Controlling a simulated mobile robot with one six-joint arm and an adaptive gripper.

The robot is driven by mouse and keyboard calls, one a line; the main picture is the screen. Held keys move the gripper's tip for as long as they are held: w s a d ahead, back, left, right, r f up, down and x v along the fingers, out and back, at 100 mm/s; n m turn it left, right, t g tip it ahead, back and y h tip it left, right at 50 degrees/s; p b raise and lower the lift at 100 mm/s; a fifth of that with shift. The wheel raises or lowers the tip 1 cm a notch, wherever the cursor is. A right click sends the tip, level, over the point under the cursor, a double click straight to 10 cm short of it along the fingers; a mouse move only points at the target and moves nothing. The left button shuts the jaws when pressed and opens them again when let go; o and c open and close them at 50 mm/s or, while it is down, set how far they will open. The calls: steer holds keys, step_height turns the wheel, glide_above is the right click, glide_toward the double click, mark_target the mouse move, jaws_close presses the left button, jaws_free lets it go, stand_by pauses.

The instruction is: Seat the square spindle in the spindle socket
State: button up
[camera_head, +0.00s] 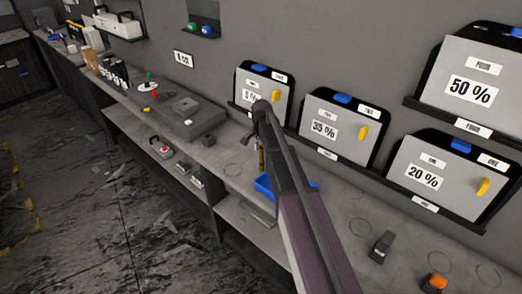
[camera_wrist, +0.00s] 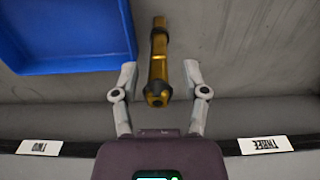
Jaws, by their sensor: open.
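A brass-coloured rod with dark bands, which looks like the square spindle (camera_wrist: 157,68), stands between the two fingers of my gripper (camera_wrist: 160,76) in the wrist view. The fingers are apart, with a gap showing on each side of the rod. In the head view my gripper (camera_head: 257,140) is above the workbench, with part of the brass rod (camera_head: 262,160) showing below it. I cannot make out the spindle socket for certain; a grey block with a raised square (camera_head: 186,105) lies on the bench further left.
A blue tray (camera_wrist: 65,62) is close beside the rod. A dark block (camera_head: 381,247) and an orange-topped item (camera_head: 436,284) sit on the right of the bench.

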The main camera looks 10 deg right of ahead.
steer(key=shift+r+p, duration=5.8)
steer(key=shift+r, duration=0.15)
steer(key=shift+s, duration=0.1)
steer(key=s+a+n, duration=0.2)
steer(key=s+n, duration=0.8)
steer(key=s, duration=1.6)
steer(key=shift+s+n, duration=0.2)
steer(key=shift+n, duration=0.2)
steer(key=shift+a, duration=0.1)
steer(key=shift+o, duration=0.4)
steer(key=w+d+n, duration=0.2)
steer(key=w+n, duration=0.5)
steer(key=w, duration=2)
steer(key=shift+r, duration=0.25)
